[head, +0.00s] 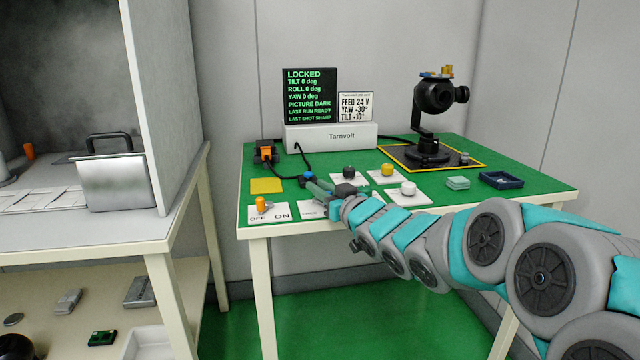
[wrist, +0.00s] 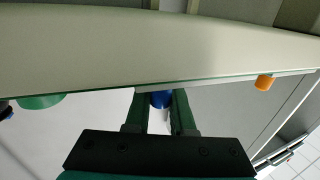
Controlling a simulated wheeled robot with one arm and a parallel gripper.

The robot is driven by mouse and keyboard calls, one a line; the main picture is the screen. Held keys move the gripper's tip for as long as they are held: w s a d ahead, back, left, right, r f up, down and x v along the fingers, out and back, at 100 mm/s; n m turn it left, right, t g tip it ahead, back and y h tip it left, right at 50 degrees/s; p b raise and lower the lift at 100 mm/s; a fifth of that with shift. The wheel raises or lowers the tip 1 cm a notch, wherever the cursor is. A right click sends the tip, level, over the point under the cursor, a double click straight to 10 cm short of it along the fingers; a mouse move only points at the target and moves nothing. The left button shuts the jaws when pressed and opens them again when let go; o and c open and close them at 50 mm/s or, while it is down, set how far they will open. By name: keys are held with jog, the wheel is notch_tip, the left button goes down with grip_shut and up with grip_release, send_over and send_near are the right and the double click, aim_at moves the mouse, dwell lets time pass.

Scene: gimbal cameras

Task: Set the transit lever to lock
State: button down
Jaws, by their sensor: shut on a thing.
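A blue knob (head: 308,176), which seems to be the transit lever's tip, sits at the ends of my gripper's green fingers (head: 319,187). In the wrist view the blue knob (wrist: 160,99) is between the two fingers (wrist: 160,108), which are shut on it. The lever's shaft is hidden. A white plate (head: 311,210) by my gripper has small lettering I cannot read, partly covered by my arm. The black display (head: 309,95) reads LOCKED, with tilt, roll and yaw at 0 deg and PICTURE DARK. The black gimbal camera (head: 431,110) stands upright on its mat.
An orange-tipped lever (head: 262,204) stands on an OFF/ON plate at the front left. Plates with a black knob (head: 349,172), yellow knob (head: 387,169) and white knob (head: 408,188) lie close to my arm. A blue tray (head: 501,180) is at right. Cables run by the Tarnvolt box (head: 330,137).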

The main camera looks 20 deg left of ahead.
jog(key=c, duration=0.8)
grip_release()
jog(key=shift+o, duration=0.2)
jog(key=shift+d, duration=0.1)
jog(key=v, duration=0.7)
jog(key=shift+s+d+b, duration=0.25)
jog(key=shift+d+b, duration=0.05)
